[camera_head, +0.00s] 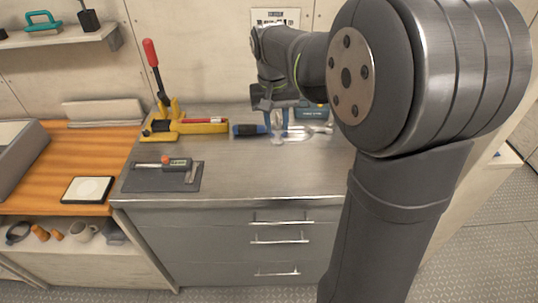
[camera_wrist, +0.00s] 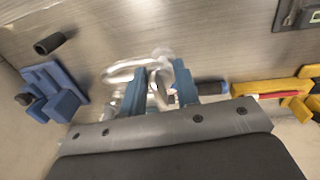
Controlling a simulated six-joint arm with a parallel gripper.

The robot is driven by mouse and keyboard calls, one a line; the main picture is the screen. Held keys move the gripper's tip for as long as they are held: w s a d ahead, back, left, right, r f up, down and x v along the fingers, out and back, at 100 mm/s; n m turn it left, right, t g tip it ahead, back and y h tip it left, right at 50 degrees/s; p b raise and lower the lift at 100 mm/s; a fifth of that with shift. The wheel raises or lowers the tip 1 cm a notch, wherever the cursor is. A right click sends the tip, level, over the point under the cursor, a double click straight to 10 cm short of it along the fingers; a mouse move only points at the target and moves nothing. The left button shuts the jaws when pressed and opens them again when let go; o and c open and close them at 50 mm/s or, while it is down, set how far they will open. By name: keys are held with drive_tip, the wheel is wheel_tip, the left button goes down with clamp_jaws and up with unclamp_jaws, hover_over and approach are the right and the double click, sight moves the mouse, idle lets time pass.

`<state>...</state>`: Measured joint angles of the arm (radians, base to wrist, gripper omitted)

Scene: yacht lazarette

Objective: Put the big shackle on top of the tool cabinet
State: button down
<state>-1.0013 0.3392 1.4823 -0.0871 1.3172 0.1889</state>
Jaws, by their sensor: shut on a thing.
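My gripper (camera_head: 279,118) is low over the grey metal top of the tool cabinet (camera_head: 240,178), near its back. Its blue fingers are shut on a shiny silver shackle (camera_head: 277,138). In the wrist view the shackle (camera_wrist: 160,68) shows between the two fingertips (camera_wrist: 160,88), partly hidden by them. Whether it touches the metal top is not clear. Another silver loop-shaped piece (camera_wrist: 118,71) shows just left of the fingers in the wrist view; I cannot tell whether it is separate from the held shackle.
A yellow clamp tool with a red lever (camera_head: 152,75), a yellow tool (camera_head: 203,126) and a blue-and-black handle (camera_head: 248,130) are left of my gripper. A dark mat (camera_head: 140,182) holds a caliper. The front middle is clear.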

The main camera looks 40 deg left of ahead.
drive_tip(key=shift+s+a+f, duration=0.95)
drive_tip(key=shift+a+f, duration=0.55)
drive_tip(key=shift+f, duration=0.25)
drive_tip(key=shift+s+a+f, duration=0.95)
drive_tip(key=shift+a+f, duration=0.5)
drive_tip(key=shift+f, duration=0.25)
drive_tip(key=shift+s+a+f, duration=0.95)
drive_tip(key=shift+a+f, duration=0.55)
drive_tip(key=shift+f, duration=0.25)
drive_tip(key=shift+f, duration=0.1)
drive_tip(key=c, duration=1.1)
unclamp_jaws()
drive_tip(key=r, duration=0.8)
drive_tip(key=s+r, duration=0.1)
drive_tip(key=r, duration=0.3)
drive_tip(key=shift+a+r, duration=0.1)
drive_tip(key=shift+a, duration=0.15)
